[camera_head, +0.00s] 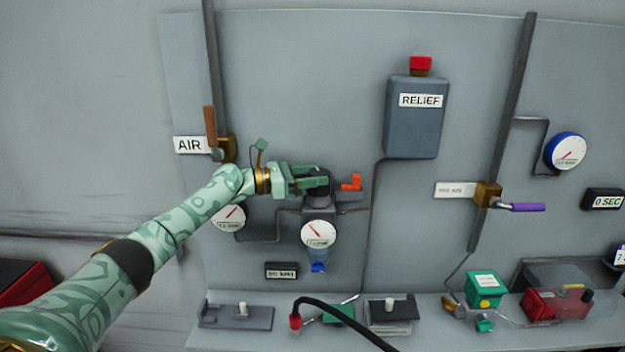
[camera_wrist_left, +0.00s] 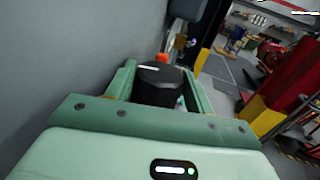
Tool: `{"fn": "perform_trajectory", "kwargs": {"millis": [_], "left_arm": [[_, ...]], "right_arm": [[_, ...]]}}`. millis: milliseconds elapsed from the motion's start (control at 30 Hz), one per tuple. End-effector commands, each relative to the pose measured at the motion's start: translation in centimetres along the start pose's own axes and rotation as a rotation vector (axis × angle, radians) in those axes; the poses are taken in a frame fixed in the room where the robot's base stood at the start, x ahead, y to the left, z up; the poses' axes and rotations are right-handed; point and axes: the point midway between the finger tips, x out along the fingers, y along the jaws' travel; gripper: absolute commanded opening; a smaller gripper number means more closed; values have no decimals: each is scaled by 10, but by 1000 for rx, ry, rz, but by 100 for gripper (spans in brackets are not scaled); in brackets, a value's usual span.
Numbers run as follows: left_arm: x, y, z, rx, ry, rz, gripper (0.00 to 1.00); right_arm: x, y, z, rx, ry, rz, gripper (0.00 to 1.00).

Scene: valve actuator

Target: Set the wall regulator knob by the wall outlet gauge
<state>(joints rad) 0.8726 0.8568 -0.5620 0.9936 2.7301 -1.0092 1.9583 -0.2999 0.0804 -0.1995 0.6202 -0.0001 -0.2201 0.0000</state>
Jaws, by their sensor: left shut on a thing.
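The wall regulator has a dark round knob (camera_head: 317,182) on top, and it also shows in the left wrist view (camera_wrist_left: 157,84) as a black knob with a white mark. My left gripper (camera_head: 318,180) is shut on the knob, with a green finger on each side of it. A round white gauge (camera_head: 318,233) with a red needle sits just below the regulator; its needle points to the upper left. Another white gauge (camera_head: 230,217) is partly hidden behind my left arm. Their small lettering is too blurred to read. My right gripper is not in view.
A brown-handled valve (camera_head: 211,128) is beside the AIR label (camera_head: 190,144). An orange-red handle (camera_head: 351,183) is right of the knob. The RELIEF box (camera_head: 414,118) and a purple-handled valve (camera_head: 520,207) are further right. A ledge (camera_head: 345,340) with several fixtures runs below.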

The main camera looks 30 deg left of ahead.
Motion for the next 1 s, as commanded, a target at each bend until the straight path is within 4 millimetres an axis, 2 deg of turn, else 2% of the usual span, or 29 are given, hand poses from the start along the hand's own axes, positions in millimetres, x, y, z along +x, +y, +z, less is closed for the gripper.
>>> {"fn": "perform_trajectory", "kwargs": {"millis": [233, 267, 333, 1000], "left_arm": [[0, 1, 2, -2, -3, 3, 30], [0, 1, 2, -2, -4, 3, 56], [0, 1, 2, -2, -4, 3, 75], [4, -1, 5, -1, -8, 7, 75]], "right_arm": [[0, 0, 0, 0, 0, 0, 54], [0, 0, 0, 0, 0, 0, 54], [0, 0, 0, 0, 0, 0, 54], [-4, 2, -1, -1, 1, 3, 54]]}}
